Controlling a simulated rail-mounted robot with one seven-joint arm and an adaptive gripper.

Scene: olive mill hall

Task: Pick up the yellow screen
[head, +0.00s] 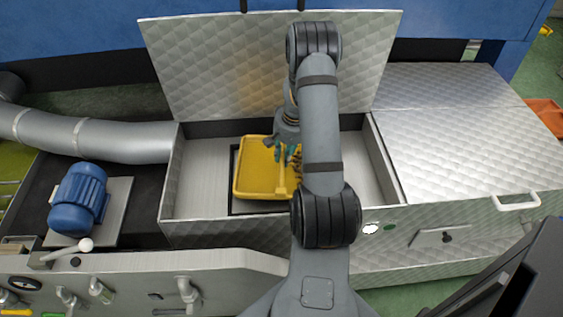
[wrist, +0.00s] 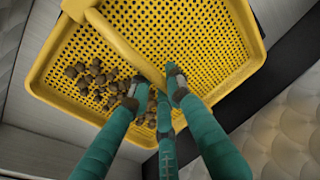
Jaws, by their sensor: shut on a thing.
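The yellow screen (head: 256,178) is a shallow perforated tray with a handle bar across it. In the head view it is inside the open metal box, over a dark-framed opening, partly hidden by my arm. In the wrist view the screen (wrist: 204,40) fills the upper part, with several brown lumps (wrist: 95,78) lying on its left side. My gripper (wrist: 160,92) has green fingers with dark tips. It is shut on the screen's handle bar (wrist: 125,45). My gripper also shows in the head view (head: 284,152). I cannot tell whether the screen is raised off the opening.
The box's quilted metal lid (head: 215,65) stands open behind it. The box's front wall (head: 225,232) and side walls surround the screen. A blue motor (head: 79,198) and a grey pipe (head: 95,138) are at the left. A closed metal cover (head: 455,130) lies at the right.

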